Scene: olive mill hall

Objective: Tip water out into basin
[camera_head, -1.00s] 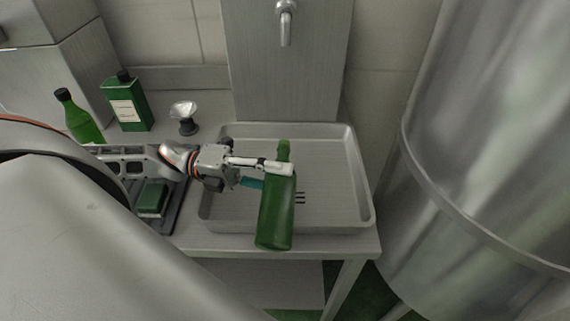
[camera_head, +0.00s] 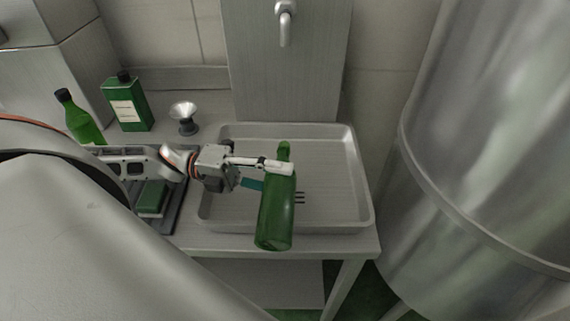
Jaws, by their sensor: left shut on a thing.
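A green glass bottle (camera_head: 275,213) is held over the shallow metal basin (camera_head: 345,190). Its neck points to the back of the basin and its base points to the front, towards me. It looks tilted, but I cannot tell whether its mouth is lower than its base. No water stream shows. My left gripper (camera_head: 276,167) comes in from the left and is shut on the bottle near its shoulder. A teal piece (camera_head: 251,184) shows beside the gripper, left of the bottle. My right gripper is not in view.
A faucet (camera_head: 285,22) is on the panel behind the basin. Left of the basin stand a small funnel (camera_head: 184,117), a labelled green tin (camera_head: 128,102) and another green bottle (camera_head: 80,118). A green block (camera_head: 153,198) lies on a dark tray. A large steel tank (camera_head: 490,150) fills the right.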

